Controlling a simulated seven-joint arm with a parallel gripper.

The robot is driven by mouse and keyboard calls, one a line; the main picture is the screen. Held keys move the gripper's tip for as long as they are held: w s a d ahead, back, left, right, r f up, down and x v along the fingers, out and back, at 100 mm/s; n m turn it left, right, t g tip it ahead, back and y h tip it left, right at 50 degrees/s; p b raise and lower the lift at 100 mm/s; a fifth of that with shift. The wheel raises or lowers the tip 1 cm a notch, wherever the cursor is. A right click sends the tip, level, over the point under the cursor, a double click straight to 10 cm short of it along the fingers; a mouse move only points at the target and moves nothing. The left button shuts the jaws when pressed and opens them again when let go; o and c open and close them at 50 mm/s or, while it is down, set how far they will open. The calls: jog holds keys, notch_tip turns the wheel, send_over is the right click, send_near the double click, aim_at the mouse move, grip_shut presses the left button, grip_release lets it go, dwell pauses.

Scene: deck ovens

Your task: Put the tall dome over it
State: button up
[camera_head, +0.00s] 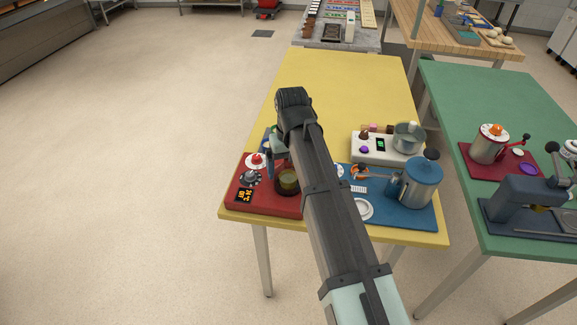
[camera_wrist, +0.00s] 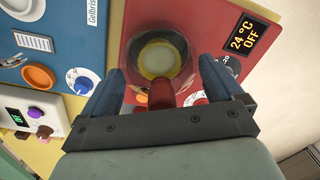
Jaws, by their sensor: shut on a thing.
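My gripper (camera_wrist: 162,72) reaches down over the red unit (camera_head: 262,205) at the table's near left; the arm hides part of it in the head view. In the wrist view its two blue fingers stand apart on either side of a clear, glass-like dome (camera_wrist: 184,72) with a red knob (camera_wrist: 162,92) towards the camera. The fingers are shut on the dome. Through it I see a pale round thing with a yellowish rim (camera_wrist: 158,60) on the red unit (camera_wrist: 132,20). Whether the dome's lower rim touches the unit, I cannot tell.
The red unit's display (camera_wrist: 246,42) reads 24 °C OFF. A blue unit (camera_head: 398,218) with a lidded blue pot (camera_head: 421,184) stands to the right. A white unit (camera_head: 365,151) with a metal pot (camera_head: 408,138) is behind it. The yellow table's far part (camera_head: 350,75) is clear.

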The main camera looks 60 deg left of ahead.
dwell(0.3)
jog(key=o, duration=0.6)
jog(key=shift+r, duration=0.2)
jog(key=shift+r, duration=3.3)
grip_shut()
